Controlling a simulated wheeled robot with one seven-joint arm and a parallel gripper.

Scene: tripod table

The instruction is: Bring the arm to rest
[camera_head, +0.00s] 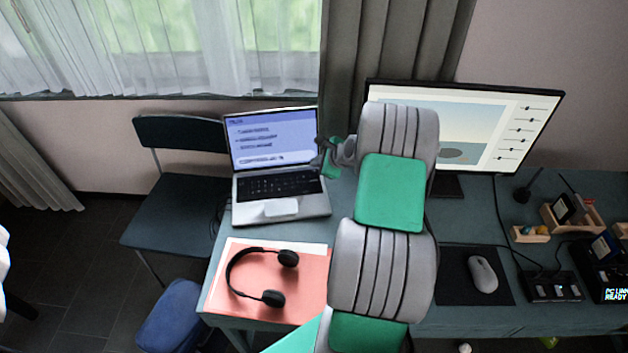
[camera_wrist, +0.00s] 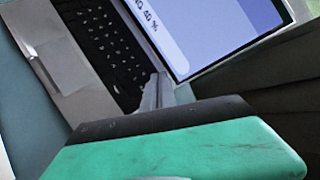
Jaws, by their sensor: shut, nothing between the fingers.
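My arm is raised over the desk, with grey ribbed and green links in the middle of the head view. My gripper (camera_head: 320,158) is at the arm's left side, just right of the laptop (camera_head: 277,186), near the hinge between its screen and keyboard. In the wrist view, my gripper (camera_wrist: 156,92) shows as a narrow grey finger shape in front of the laptop (camera_wrist: 75,60). It is shut and empty. I cannot tell whether it touches the laptop.
Behind the arm stands a monitor (camera_head: 500,120). Headphones (camera_head: 262,278) lie on a red folder (camera_head: 312,290) at the front left. A mouse (camera_head: 483,274) sits on a black pad (camera_head: 455,285). Wooden trays (camera_head: 575,215) and black devices (camera_head: 553,286) fill the right. A chair (camera_head: 180,215) stands left.

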